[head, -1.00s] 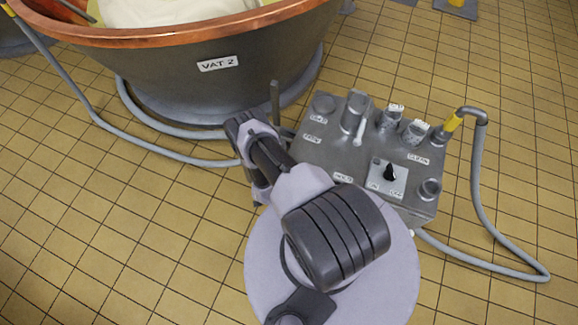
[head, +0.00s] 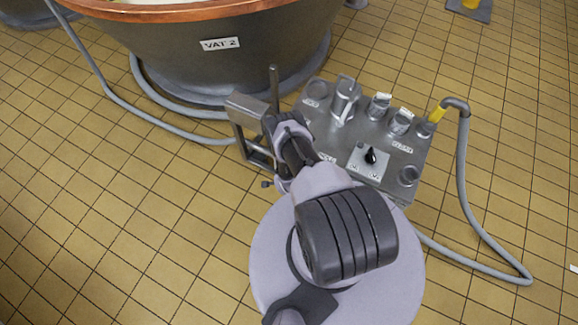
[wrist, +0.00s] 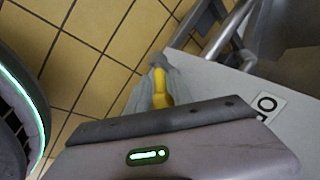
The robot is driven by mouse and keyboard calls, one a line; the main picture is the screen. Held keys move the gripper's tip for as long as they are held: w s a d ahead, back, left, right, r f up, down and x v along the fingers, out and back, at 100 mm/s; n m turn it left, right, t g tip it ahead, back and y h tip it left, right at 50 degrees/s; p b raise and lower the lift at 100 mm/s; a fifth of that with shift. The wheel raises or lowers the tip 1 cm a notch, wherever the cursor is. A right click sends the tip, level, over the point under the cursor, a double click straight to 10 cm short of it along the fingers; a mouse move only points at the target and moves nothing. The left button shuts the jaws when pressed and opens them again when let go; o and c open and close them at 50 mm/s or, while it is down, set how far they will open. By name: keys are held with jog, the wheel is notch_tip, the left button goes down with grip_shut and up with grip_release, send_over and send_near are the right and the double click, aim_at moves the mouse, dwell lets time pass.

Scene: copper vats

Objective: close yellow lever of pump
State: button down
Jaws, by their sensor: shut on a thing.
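The grey pump (head: 330,142) stands on the floor in the head view, with round fittings and a black knob on its top. The yellow lever (wrist: 159,88) shows in the wrist view, beside the edge of a light grey surface with a label. My gripper (wrist: 161,80) is shut on it, with a grey finger on each side of the yellow part. In the head view my arm hides the lever and my fingertips. Much of the lever is also hidden in the wrist view, so its angle is hard to tell.
The copper-rimmed vat labelled VAT 2 (head: 220,62) stands behind the pump. A grey hose (head: 463,190) with a yellow end loops at the right, and another hose (head: 125,105) runs at the left. A grey metal frame (head: 240,125) stands by the pump's left side.

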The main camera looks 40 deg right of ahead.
jog(key=shift+s+d+f+t+y+b, duration=0.1)
jog(key=shift+s+f+t+y+b, duration=0.2)
jog(key=shift+t+b, duration=0.45)
jog(key=c, duration=1.4)
grip_release()
jog(key=shift+w, duration=0.1)
jog(key=p+v, duration=1)
jog(key=v, duration=0.7)
jog(key=shift+s+r, duration=0.15)
jog(key=shift+s, duration=0.15)
